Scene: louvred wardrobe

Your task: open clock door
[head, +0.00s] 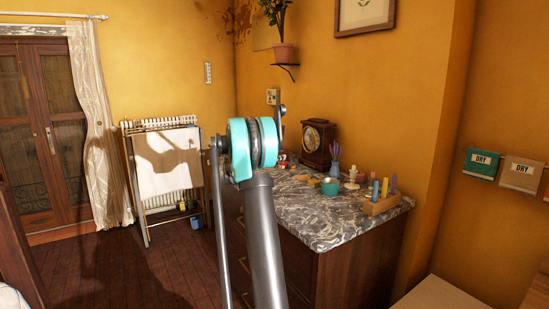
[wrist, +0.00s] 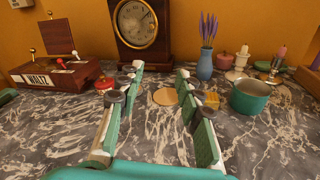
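A dark wooden clock (head: 317,144) with a round face stands at the back of the marble countertop (head: 330,225), against the wall. In the wrist view the clock (wrist: 142,50) is upright at the top centre, its round glazed front framed in gold; its top is cut off. The door appears closed. My gripper (wrist: 158,85) is open and empty, its two green fingers apart and pointing toward the clock, with countertop between them. The clock lies beyond the fingertips, not touched. In the head view my arm hides the gripper.
On the counter right of the clock stand a blue vase with lavender (wrist: 206,60), a teal cup (wrist: 250,96) and candle holders (wrist: 238,66). A wooden box with a "WALTZ" label (wrist: 52,78) and a red item (wrist: 104,84) are at left. A round tan disc (wrist: 165,97) lies ahead.

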